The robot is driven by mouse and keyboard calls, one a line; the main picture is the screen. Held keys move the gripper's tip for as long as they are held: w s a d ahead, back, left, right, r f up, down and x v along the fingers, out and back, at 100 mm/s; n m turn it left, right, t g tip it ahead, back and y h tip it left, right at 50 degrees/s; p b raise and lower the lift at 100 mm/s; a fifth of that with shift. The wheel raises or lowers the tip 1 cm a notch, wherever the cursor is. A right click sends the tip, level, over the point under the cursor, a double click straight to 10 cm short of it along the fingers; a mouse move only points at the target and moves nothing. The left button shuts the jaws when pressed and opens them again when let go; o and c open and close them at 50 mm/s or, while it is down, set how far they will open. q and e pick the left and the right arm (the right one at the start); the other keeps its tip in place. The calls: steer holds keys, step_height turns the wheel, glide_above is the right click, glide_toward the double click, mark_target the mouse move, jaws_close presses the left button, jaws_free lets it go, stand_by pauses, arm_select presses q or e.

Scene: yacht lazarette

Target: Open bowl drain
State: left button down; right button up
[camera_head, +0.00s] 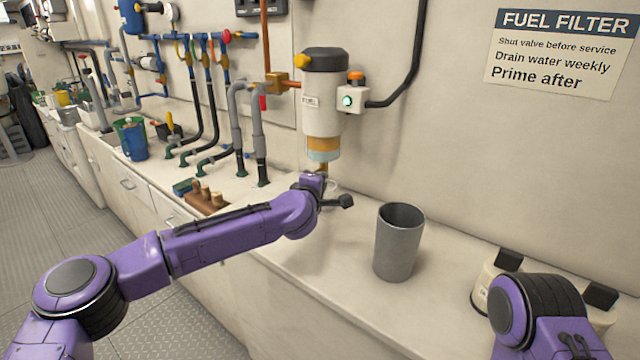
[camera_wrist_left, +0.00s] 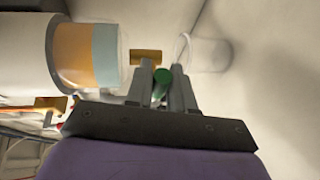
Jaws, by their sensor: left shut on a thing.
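The fuel filter (camera_head: 323,100) hangs on the wall, with a clear bowl (camera_head: 323,150) at its bottom. In the left wrist view the bowl (camera_wrist_left: 85,55) shows an amber band and a pale blue band. A brass drain fitting (camera_wrist_left: 146,57) sticks out of the bowl's end. My left gripper (camera_wrist_left: 162,74) is shut on a small green drain knob (camera_wrist_left: 161,86) beside this fitting. In the head view its fingers are largely hidden by my wrist below the bowl. My right gripper is not in view.
A grey cup (camera_head: 399,243) stands on the counter (camera_head: 340,300) right of my left wrist. A switch box with a green light (camera_head: 348,101) sits beside the filter. Pipes and hoses (camera_head: 255,140) rise at left. Pale containers (camera_head: 490,280) stand near my right arm.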

arm_select(q)
steer(key=r+n+g+p, duration=0.1)
steer(key=p, duration=0.1)
steer(key=r+n+p, duration=0.1)
steer(key=n+p, duration=0.1)
steer(key=p, duration=0.1)
steer(key=shift+w+a+g+h, duration=0.1)
steer(key=shift+a+g+h, duration=0.1)
steer(key=shift+g+h, duration=0.2)
steer(key=shift+w+a+r+n+g+h+p, duration=0.15)
steer(key=shift+n+g+h+p, duration=0.35)
steer(key=shift+n+p, duration=0.9)
steer(key=shift+m+p, duration=0.35)
steer(key=shift+m, duration=0.05)
steer(key=c, duration=1.1)
jaws_free()
steer(key=shift+r, duration=0.1)
